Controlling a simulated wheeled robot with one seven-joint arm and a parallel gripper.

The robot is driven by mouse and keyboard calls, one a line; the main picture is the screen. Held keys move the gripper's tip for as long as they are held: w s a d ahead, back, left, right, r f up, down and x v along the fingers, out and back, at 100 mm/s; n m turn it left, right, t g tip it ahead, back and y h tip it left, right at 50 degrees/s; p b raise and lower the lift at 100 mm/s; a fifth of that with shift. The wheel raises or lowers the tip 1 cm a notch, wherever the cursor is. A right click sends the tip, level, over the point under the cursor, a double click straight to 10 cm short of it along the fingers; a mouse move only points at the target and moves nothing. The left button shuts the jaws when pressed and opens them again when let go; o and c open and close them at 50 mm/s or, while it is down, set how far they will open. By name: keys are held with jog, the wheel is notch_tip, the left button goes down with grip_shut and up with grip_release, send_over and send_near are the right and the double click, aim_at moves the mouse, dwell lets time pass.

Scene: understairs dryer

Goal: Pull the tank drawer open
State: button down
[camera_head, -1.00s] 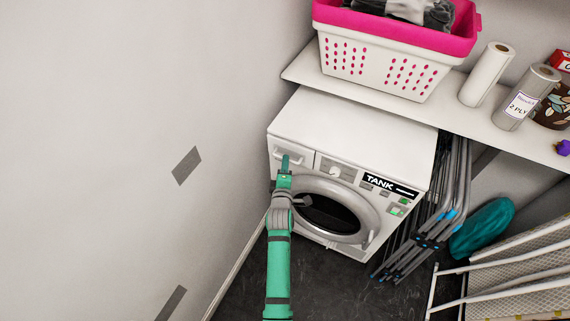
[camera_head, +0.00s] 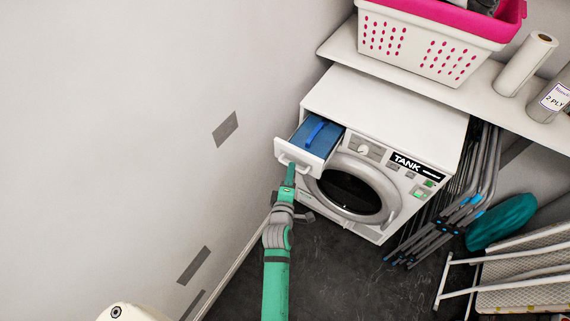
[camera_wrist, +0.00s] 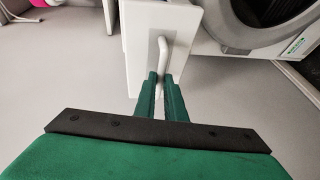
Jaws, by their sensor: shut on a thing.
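The tank drawer (camera_head: 304,154) at the top left of the white dryer (camera_head: 385,116) stands pulled out, its blue inside with a darker blue handle piece showing. My gripper (camera_head: 291,171) is at the drawer's front. In the wrist view the drawer front (camera_wrist: 139,38) carries a pale bar handle (camera_wrist: 163,45). The green fingers of my gripper (camera_wrist: 161,77) are shut on the lower end of that handle. The exact contact at the fingertips is small and partly hidden by the fingers.
A wall (camera_head: 120,120) runs close along the left. The round dryer door (camera_head: 352,188) is below and right of the drawer. A shelf (camera_head: 400,75) above holds a laundry basket (camera_head: 425,45) and paper rolls. Folded racks (camera_head: 455,205) stand to the right. Dark floor in front is clear.

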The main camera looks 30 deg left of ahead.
jog(key=shift+s, duration=0.3)
jog(key=c, duration=1.8)
grip_release()
jog(key=shift+s, duration=0.1)
jog(key=v, duration=1)
jog(key=shift+s+d+r, duration=0.1)
jog(key=shift+s, duration=0.15)
jog(key=s+d+m+h, duration=0.2)
jog(key=s+d+m, duration=0.8)
jog(key=s+d, duration=0.3)
jog(key=s+d+r+m+h, duration=0.1)
jog(key=s+d+r+m, duration=0.1)
jog(key=s+m, duration=0.1)
jog(key=s+d+r+m+h, duration=0.1)
jog(key=s+d+r+m, duration=0.1)
jog(key=s+m, duration=0.2)
jog(key=s+d+r+m+h, duration=0.1)
jog(key=s+d+r+m, duration=0.1)
jog(key=s, duration=0.4)
jog(key=shift+s+d+r+m, duration=0.1)
jog(key=shift+d+r+m, duration=0.05)
jog(key=shift+r+m, duration=0.6)
